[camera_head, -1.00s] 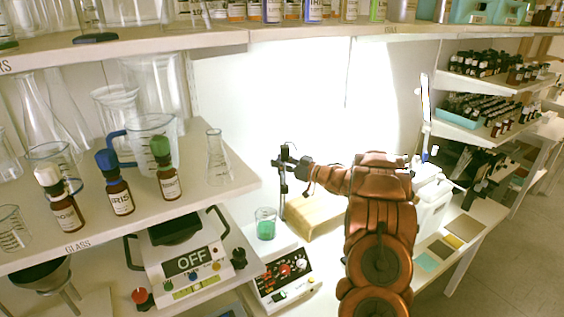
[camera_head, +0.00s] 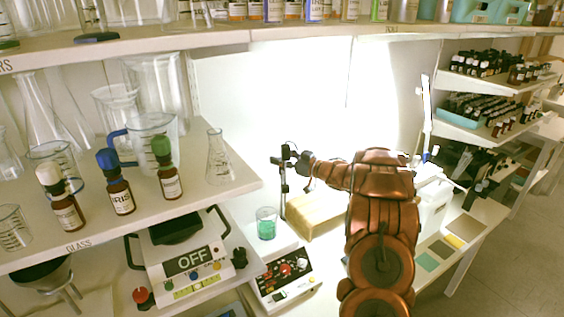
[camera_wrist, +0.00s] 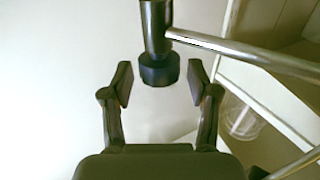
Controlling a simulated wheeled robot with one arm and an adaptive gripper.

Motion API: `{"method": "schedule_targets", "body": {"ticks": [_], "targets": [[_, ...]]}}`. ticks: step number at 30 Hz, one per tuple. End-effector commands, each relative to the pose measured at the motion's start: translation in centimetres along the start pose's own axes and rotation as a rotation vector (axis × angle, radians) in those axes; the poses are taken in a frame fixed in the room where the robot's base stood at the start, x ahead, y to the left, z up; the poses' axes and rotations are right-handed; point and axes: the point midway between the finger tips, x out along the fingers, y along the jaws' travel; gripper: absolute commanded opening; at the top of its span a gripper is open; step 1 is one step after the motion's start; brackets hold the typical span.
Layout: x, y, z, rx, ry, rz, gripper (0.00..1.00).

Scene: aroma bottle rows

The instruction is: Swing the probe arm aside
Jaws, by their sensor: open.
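The stand with the probe arm shows in the head view as a dark upright post (camera_head: 283,190) beside the beaker, with small dark fittings at its top. In the wrist view a dark cylinder (camera_wrist: 155,25) ends in a wider black knob (camera_wrist: 159,70). A shiny metal rod (camera_wrist: 245,53) runs from it to the right. My gripper (camera_wrist: 162,82) is open, with one finger on each side of the knob and visible gaps to both. In the head view my gripper (camera_head: 297,159) is at the top of the post, its fingers small and partly hidden.
A beaker of green liquid (camera_head: 266,225) stands just left of the post. A wooden block (camera_head: 315,217) lies to the right, under my arm. A control box with knobs (camera_head: 286,276) is in front. The glass shelf (camera_head: 205,200) with bottles is at the left.

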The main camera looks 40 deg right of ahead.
Motion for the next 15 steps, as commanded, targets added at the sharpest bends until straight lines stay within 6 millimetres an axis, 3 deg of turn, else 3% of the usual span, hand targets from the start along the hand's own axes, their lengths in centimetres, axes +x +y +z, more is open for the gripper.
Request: {"method": "schedule_targets", "body": {"ticks": [6,15], "targets": [[0.0,-0.1,-4.2,-0.007,0.001,-0.001,0.60],[0.0,0.0,-7.7,-0.002,0.000,-0.001,0.60]]}}
